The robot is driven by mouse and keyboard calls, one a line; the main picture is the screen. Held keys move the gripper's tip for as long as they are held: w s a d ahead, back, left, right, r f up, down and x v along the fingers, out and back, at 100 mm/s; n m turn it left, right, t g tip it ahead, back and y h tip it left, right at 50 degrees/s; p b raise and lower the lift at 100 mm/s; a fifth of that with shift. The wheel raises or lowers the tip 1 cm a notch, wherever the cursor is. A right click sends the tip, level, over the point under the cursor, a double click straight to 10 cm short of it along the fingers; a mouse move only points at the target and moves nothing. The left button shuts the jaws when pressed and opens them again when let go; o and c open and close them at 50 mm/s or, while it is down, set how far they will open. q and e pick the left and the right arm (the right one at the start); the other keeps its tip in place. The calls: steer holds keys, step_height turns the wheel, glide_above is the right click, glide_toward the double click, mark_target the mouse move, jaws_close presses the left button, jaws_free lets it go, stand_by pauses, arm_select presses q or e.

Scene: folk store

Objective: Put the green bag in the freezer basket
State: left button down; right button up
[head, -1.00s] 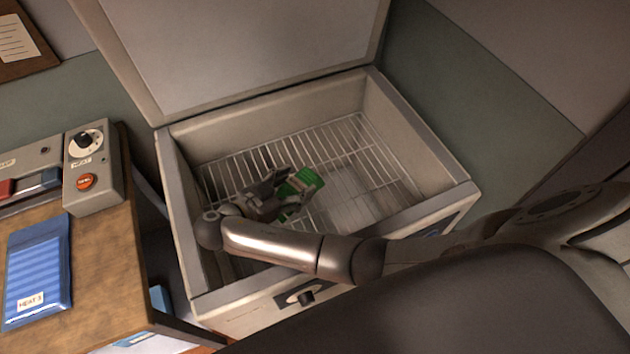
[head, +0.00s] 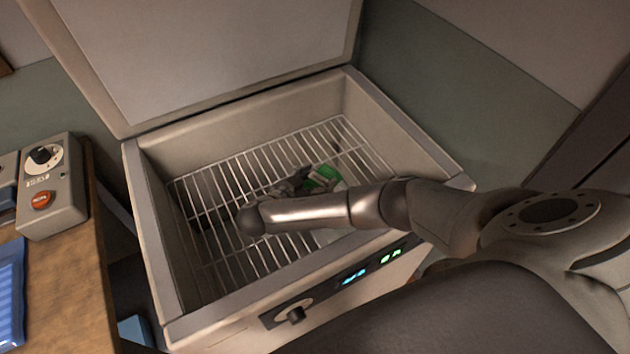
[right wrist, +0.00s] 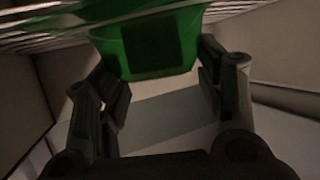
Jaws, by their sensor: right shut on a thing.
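The green bag (head: 322,176) is inside the open chest freezer, at the wire basket. It also shows at the top of the right wrist view (right wrist: 150,48), with a dark patch on its face. My right gripper (head: 305,182) is shut on the bag, with a finger at each side of it in the right wrist view (right wrist: 160,75). The white wire freezer basket (head: 225,180) spans the freezer's inside. A pale wire crosses the bag in the right wrist view. I cannot tell whether the bag rests on the basket. My forearm hides part of the basket. My left gripper is out of view.
The freezer (head: 150,255) has raised rim walls, and its lid (head: 220,50) stands open at the back. My right arm reaches over the front right rim. A wooden table (head: 75,290) with a grey control box (head: 55,205) and a blue packet (head: 10,290) stands at left.

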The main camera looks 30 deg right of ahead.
step_height(320, 180, down, 2)
steer(key=shift+a+f, duration=0.15)
steer(key=shift+f, duration=0.1)
steer(key=o, duration=1.1)
steer(key=v, duration=0.3)
steer(key=shift+f, duration=0.1)
steer(key=p+v, duration=0.4)
steer(key=v, duration=0.3)
steer(key=shift+s+a+r, duration=0.15)
steer(key=shift+a+r, duration=0.15)
steer(key=shift+r, duration=0.05)
steer(key=shift+s+a+r, duration=0.15)
steer(key=shift+s+a, duration=0.05)
steer(key=shift+a, duration=0.4)
